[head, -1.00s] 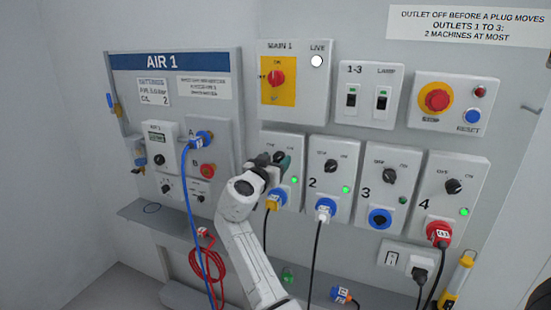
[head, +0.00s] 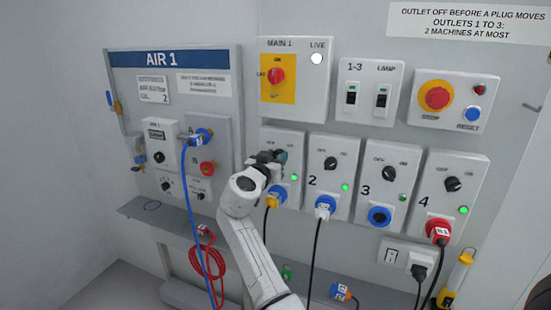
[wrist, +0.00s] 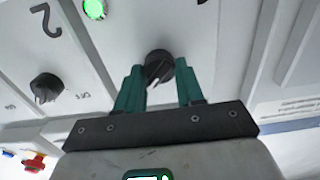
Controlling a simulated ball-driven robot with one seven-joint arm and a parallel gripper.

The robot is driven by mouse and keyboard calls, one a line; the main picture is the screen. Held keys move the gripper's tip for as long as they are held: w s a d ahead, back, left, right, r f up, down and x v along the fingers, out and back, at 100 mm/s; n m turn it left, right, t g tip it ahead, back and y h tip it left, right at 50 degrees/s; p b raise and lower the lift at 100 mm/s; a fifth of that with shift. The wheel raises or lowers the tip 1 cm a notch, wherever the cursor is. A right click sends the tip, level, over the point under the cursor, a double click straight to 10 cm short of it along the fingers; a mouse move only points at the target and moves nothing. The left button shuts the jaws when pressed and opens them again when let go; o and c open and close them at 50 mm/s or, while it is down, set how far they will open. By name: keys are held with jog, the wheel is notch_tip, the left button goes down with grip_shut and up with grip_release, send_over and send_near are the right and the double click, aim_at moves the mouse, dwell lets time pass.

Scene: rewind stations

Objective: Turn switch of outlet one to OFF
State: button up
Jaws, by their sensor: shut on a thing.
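The switch of outlet one is a dark round knob (wrist: 160,62) between the two teal fingers of my gripper (wrist: 159,88) in the wrist view. My gripper is shut on this knob. The knob's white pointer points down and slightly left in that view, which is turned about upside down. In the head view my gripper (head: 278,157) is at the top of the outlet one panel (head: 296,145), and my wrist and fingers hide most of the knob and its markings. The green lamp of outlet one (head: 294,178) is lit.
A yellow plug (head: 272,202) sits in outlet one's blue socket below my gripper. Outlet two's switch (head: 330,163) is close on the right. The AIR 1 panel (head: 135,80) with a blue hose (head: 187,210) is on the left. MAIN 1 (head: 277,75) is above.

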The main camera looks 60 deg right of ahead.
jog(key=shift+n, duration=0.4)
jog(key=n+b, duration=0.1)
jog(key=n, duration=0.2)
jog(key=shift+w+n, duration=0.1)
jog(key=shift+n, duration=0.2)
jog(key=n, duration=0.4)
jog(key=n+p, duration=0.2)
jog(key=n, duration=0.3)
jog(key=shift+w+n, duration=0.1)
jog(key=shift+n, duration=0.3)
jog(key=shift+f+n+p, duration=0.15)
jog(key=shift+n+p, duration=0.95)
jog(key=shift+n, duration=0.8)
jog(key=o, duration=1)
jog(key=shift+o, duration=0.2)
